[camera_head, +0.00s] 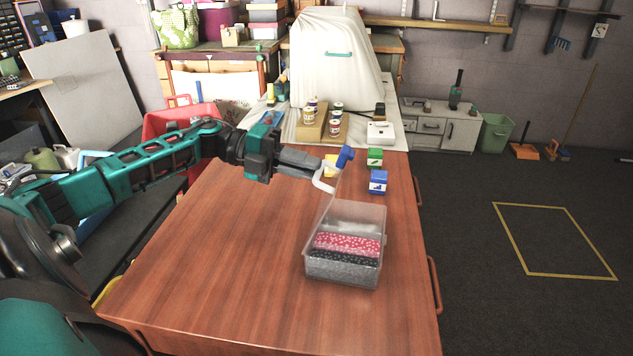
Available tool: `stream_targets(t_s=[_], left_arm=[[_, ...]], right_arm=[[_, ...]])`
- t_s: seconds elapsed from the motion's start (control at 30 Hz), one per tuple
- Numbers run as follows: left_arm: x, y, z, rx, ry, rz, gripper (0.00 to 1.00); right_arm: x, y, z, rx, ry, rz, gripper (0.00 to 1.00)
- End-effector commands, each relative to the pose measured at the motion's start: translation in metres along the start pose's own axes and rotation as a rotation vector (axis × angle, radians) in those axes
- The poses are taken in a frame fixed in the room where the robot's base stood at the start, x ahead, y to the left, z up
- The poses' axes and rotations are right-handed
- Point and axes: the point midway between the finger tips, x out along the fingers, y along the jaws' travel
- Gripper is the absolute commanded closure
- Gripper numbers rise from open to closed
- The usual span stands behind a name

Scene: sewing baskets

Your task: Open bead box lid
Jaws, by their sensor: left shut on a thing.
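The clear bead box (342,281) stands on the wooden table, right of its middle. Red-pink and black beads show in its compartments, and its top is uncovered. My left gripper (322,168) is up at the lid's top edge, shut on the lid by a pale, bent part there. A small blue piece (346,156) shows at the fingertips; I cannot tell what it belongs to. The exact contact is hard to see. My right gripper is not in view.
A yellow (331,160), a green (375,157) and a blue block (378,181) stand behind the box. Several jars (335,127) and a white device (380,132) are farther back. The table's front left (220,270) is clear.

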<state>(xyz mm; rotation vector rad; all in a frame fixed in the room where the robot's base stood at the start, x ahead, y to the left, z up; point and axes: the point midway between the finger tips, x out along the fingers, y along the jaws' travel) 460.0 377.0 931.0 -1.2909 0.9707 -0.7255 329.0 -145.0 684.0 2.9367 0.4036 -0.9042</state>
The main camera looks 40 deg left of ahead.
Motion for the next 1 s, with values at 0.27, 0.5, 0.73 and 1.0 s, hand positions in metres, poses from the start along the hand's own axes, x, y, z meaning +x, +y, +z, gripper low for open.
stream_targets(t_s=[0.27,0.5,0.73,1.0], left_arm=[[-0.025,0.018,-0.001,-0.002,0.002,-0.231,1.0],[-0.039,0.026,-0.001,-0.002,0.004,-0.361,1.0],[-0.045,0.029,-0.001,-0.002,0.006,-0.422,1.0],[-0.046,0.029,-0.002,-0.003,0.008,-0.437,1.0]], right_arm=[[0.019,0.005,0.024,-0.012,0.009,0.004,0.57],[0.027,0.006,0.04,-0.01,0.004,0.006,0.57],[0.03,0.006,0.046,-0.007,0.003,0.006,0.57],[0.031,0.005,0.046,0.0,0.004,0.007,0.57]])
